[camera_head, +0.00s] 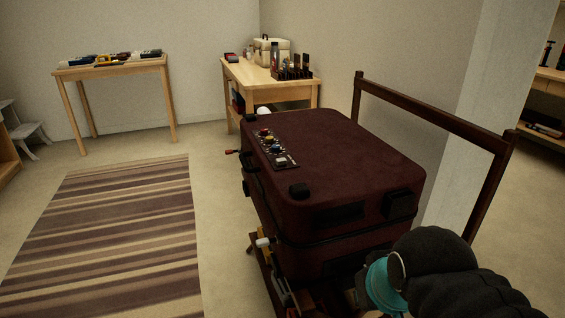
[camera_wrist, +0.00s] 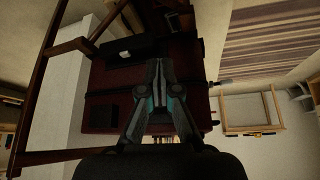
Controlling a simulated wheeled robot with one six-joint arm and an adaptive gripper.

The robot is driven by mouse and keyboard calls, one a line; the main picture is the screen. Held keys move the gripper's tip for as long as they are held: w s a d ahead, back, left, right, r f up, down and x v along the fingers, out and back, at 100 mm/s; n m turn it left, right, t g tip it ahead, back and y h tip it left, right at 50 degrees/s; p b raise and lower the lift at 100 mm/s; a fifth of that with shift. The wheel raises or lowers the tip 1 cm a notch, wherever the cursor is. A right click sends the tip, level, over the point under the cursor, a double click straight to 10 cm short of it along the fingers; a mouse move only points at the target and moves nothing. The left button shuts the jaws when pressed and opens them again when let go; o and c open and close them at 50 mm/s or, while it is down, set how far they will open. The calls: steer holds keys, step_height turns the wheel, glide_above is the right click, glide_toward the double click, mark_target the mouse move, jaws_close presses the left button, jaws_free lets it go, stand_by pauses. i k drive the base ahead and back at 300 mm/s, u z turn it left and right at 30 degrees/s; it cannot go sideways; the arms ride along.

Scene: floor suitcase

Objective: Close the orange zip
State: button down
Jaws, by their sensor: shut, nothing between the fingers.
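A dark red suitcase (camera_head: 340,170) stands closed-lidded on a low wooden stand, with a dark seam around its side. A small orange-red pull (camera_head: 232,151) sticks out from its far left side; it looks like the orange zip. A white pull (camera_head: 263,241) sticks out nearer, low on the left side. In the wrist view my gripper (camera_wrist: 158,66) is shut and empty, in front of the suitcase (camera_wrist: 185,60). I cannot tell its distance from the surface. In the head view my arm is at the bottom right and the fingertips are hidden. The orange pull is not clear in the wrist view.
A wooden frame (camera_head: 430,108) rises behind the suitcase, beside a pale pillar (camera_head: 492,90). A striped rug (camera_head: 120,230) and bare floor lie to the left. Wooden tables with small items (camera_head: 110,64) stand along the back wall.

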mark_target(231, 151)
steer(key=z, duration=1.3)
steer(key=k, duration=0.65)
steer(key=u, duration=0.95)
steer(key=i, duration=1.05)
